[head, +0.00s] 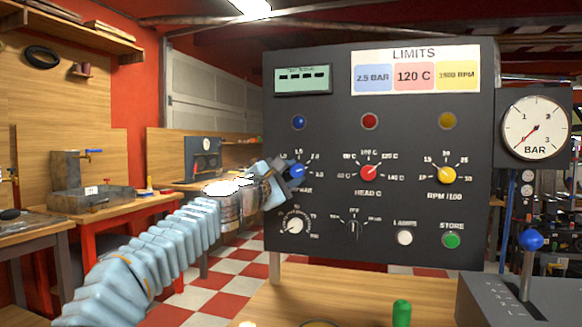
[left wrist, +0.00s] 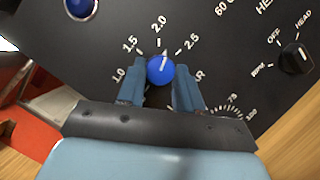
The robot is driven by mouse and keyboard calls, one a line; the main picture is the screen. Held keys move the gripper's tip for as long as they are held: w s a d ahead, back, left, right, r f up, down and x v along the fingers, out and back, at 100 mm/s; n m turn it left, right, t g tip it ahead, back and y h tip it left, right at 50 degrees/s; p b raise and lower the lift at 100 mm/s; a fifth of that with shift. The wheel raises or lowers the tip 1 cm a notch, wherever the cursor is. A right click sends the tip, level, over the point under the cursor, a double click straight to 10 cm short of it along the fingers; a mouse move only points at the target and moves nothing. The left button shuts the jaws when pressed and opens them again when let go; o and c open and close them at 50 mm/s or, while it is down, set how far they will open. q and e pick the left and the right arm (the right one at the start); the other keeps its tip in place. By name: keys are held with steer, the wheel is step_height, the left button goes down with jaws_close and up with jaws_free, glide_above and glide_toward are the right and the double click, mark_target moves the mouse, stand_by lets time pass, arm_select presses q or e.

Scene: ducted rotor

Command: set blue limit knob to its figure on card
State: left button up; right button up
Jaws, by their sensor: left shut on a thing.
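The blue limit knob (head: 297,171) sits on the dark panel (head: 330,120), left of the red and yellow knobs. My left gripper (head: 288,174) reaches it from the left and is shut on it. In the left wrist view the blue knob (left wrist: 160,70) is between the two fingers of the left gripper (left wrist: 160,88). Its white pointer line leans slightly right of upright, near the 2.0 mark and short of 2.5. The limits card (head: 415,72) at the panel top reads 2.5 BAR on its blue field and 120 C on red. My right gripper is not in view.
The red knob (head: 368,173) and yellow knob (head: 446,175) are to the right. A small dial (head: 294,225) and a selector (head: 353,227) are below. A BAR gauge (head: 535,125) and a blue-topped lever (head: 530,240) stand at the right.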

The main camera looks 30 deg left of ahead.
arm_select(q)
steer(key=m+p, duration=0.1)
steer(key=m, duration=0.1)
steer(key=m+g+p, duration=0.1)
steer(key=shift+r+m, duration=0.3)
steer(key=shift+m, duration=0.1)
steer(key=shift+f+m+g+h+p, duration=0.1)
steer(key=shift+m+g+h+p, duration=0.3)
steer(key=shift+m+p, duration=0.55)
steer(key=shift+m, duration=0.35)
steer(key=o, duration=1)
steer(key=shift+o, duration=0.2)
steer(key=s+a+b, duration=0.2)
steer(key=s+b, duration=0.3)
steer(key=s, duration=0.8)
steer(key=shift+s, duration=0.35)
